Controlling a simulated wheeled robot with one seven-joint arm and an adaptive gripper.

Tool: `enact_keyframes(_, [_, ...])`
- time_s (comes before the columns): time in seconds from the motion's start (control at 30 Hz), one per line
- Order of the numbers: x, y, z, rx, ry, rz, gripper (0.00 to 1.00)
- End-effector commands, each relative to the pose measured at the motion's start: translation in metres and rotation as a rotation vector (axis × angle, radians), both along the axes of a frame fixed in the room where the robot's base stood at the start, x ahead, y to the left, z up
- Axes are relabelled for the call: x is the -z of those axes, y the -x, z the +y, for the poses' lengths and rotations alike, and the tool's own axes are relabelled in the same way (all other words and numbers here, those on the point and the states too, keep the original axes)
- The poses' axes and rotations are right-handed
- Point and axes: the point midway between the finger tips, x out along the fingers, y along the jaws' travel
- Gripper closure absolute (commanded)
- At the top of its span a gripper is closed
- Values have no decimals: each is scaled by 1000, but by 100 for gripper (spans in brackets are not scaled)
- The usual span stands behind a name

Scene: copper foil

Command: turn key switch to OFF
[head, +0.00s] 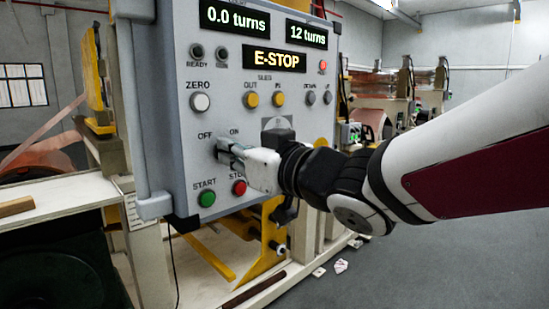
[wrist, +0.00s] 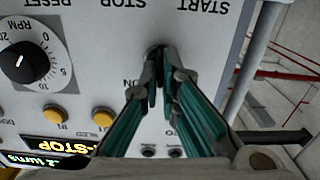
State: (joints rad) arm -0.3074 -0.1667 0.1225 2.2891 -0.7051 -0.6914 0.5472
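The grey control panel (head: 165,75) fills the middle of the head view, with OFF and ON labels above the key switch. My gripper (head: 226,149) is at the panel just below these labels. Its fingers hide most of the switch in the head view. In the wrist view, where the panel appears upside down, the fingertips of my gripper (wrist: 162,66) close in around a small dark part, the key switch (wrist: 157,50). The fingers seem shut on it. The key's exact angle is hidden.
The START button (head: 207,198) and red STOP button (head: 239,187) sit just below my gripper. The ZERO button (head: 200,103) is above. The display (head: 274,59) reads E-STOP. A RPM dial (wrist: 20,62) shows in the wrist view. Floor at the right is mostly clear.

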Motion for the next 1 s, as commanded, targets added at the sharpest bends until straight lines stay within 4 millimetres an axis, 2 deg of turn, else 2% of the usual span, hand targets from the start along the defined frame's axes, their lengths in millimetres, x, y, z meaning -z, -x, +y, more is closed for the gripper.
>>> enact_keyframes(0.5, [2,1,1,-1,253,-290,100])
enact_keyframes(1.0, [2,2,2,-1,320,-364,100])
